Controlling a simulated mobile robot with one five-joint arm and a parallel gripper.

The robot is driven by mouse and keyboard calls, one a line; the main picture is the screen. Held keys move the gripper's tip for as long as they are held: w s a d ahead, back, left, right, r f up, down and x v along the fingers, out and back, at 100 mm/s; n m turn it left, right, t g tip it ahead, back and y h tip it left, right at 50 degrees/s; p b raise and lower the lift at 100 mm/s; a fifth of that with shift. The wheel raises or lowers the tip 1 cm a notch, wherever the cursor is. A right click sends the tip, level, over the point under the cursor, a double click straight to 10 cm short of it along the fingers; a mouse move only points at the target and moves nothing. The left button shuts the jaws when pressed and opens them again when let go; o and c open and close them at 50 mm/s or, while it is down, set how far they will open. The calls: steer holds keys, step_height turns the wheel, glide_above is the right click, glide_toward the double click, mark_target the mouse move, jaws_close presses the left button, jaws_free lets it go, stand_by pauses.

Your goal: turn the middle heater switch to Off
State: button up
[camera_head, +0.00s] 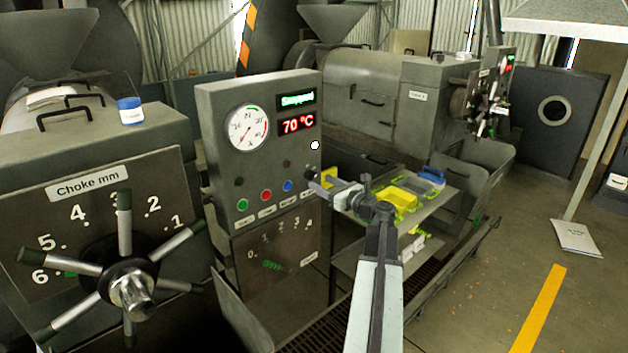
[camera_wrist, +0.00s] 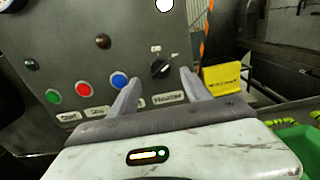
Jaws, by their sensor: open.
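The middle heater switch (camera_wrist: 160,68) is a small black knob on the grey control panel (camera_head: 212,130), above a "Heater" label in the wrist view. Small marks sit above it and to its right, too small to read; I cannot tell its setting. My gripper (camera_wrist: 160,77) is open and empty, with one finger on each side of the knob in the picture. I cannot tell whether the fingers touch it. In the head view my gripper (camera_head: 318,181) is at the panel's lower right and largely hides the knob.
Green, red and blue buttons (camera_head: 266,195) are left of the switch. The panel has a gauge (camera_head: 247,128) and displays reading "Stopped" and 70 °C. A yellow card (camera_wrist: 222,77) stands right of my fingers. A choke wheel (camera_head: 125,275) is at left; open floor lies right.

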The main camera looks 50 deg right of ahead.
mark_target(311, 176)
steer(key=w, duration=0.4)
steer(key=shift+w+d, duration=0.2)
steer(key=shift+w, duration=0.2)
